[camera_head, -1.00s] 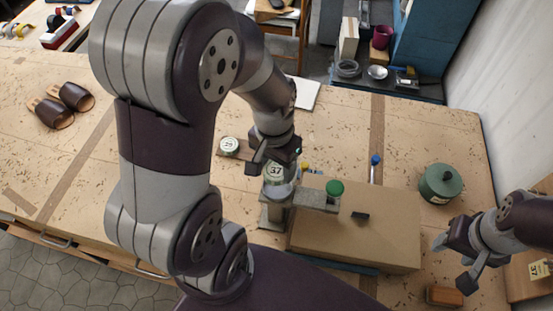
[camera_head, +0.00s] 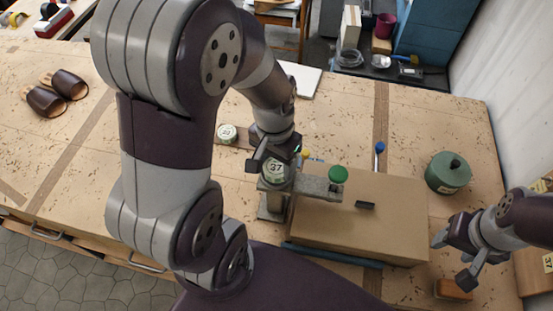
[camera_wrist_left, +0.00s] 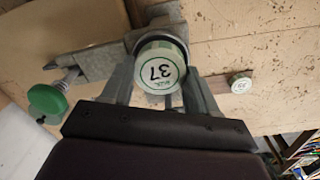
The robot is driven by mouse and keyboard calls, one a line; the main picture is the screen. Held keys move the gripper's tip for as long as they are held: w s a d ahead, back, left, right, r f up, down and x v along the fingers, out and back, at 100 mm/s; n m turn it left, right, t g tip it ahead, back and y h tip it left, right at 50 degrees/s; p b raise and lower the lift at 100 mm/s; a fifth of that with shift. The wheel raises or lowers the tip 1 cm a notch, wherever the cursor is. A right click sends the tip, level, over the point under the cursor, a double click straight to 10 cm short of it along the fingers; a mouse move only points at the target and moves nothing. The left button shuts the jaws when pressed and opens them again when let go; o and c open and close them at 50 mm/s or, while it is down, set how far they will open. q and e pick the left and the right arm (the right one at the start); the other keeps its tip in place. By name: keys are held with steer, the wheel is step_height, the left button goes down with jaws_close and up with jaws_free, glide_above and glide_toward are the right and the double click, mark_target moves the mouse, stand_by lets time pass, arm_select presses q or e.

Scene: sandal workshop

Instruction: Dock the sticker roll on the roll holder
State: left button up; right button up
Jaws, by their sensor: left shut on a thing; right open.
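The sticker roll (camera_head: 275,172), a pale cylinder with a green-edged label reading 37, is held in my left gripper (camera_head: 273,164) directly over the end of the grey roll holder (camera_head: 312,188). In the left wrist view, the roll (camera_wrist_left: 160,68) sits between both fingers, with the holder (camera_wrist_left: 97,62) beside and beneath it. The holder has a green knob (camera_head: 338,174) on its free end. The seat under the roll is mostly hidden, so I cannot tell whether the roll touches it. My right gripper (camera_head: 453,259) is open and empty at the right.
A cardboard box (camera_head: 375,222) stands against the holder's right side. A second labelled roll (camera_head: 228,133) lies on a wooden strip behind left. A green lidded pot (camera_head: 447,173) and a wooden block (camera_head: 453,289) are at the right. Brown sandals (camera_head: 57,93) lie far left.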

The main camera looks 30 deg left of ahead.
mark_target(276, 164)
arm_select(q)
steer(key=shift+w, duration=0.1)
steer(key=shift+p, duration=0.3)
stand_by(0.3)
steer(key=shift+f+b, duration=0.45)
steer(key=shift+f, duration=0.1)
steer(key=o, duration=0.8)
step_height(276, 164, up, 11)
steer(key=p, duration=1)
steer(key=shift+a+p, duration=0.15)
steer(key=shift+p, duration=0.15)
